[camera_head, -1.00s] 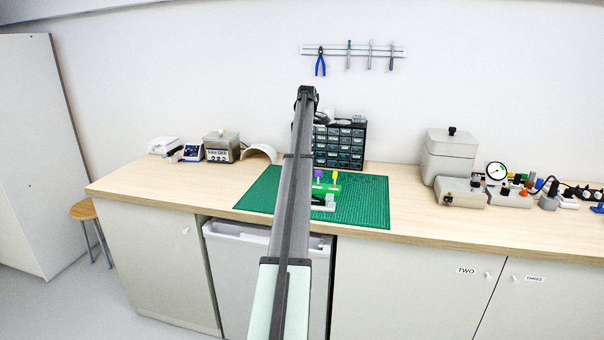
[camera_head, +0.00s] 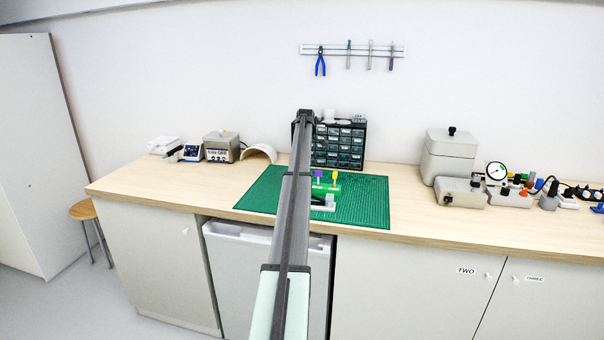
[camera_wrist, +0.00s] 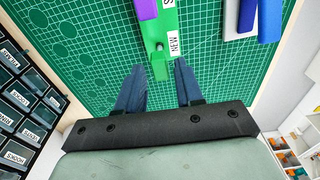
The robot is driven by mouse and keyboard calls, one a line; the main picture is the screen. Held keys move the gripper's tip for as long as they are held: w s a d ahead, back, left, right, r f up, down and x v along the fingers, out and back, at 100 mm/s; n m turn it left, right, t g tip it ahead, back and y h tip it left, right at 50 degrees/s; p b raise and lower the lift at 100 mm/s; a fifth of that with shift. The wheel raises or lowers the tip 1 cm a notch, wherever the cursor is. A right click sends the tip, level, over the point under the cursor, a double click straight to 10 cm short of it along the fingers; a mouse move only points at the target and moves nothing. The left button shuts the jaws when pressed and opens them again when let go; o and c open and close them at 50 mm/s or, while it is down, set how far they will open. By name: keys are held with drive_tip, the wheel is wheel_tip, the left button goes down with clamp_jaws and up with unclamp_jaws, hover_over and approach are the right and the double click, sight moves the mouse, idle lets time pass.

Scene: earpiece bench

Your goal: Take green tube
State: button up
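A green holder (camera_wrist: 165,22) with a white label reading NEW lies on the green cutting mat. A small green upright piece (camera_wrist: 159,68), which looks like the green tube, shows at its near end in the wrist view. A purple piece (camera_wrist: 147,8) is on the holder farther up the picture. My gripper (camera_wrist: 159,72) is open, with one blue finger on each side of the green piece. No contact is visible, and I cannot tell the height between them. In the head view the holder (camera_head: 327,189) shows partly behind my arm, with purple and yellow pieces.
The cutting mat (camera_head: 365,205) has free room to the right of the holder. A drawer cabinet (camera_head: 345,148) stands behind it. White and blue objects (camera_wrist: 240,20) lie right of the holder in the wrist view. Grey boxes (camera_head: 455,160) stand farther right.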

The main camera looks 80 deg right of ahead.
drive_tip(key=shift+f, duration=0.45)
clamp_jaws()
idle(0.4)
drive_tip(key=shift+r, duration=1.65)
idle(0.5)
drive_tip(key=shift+r, duration=2.35)
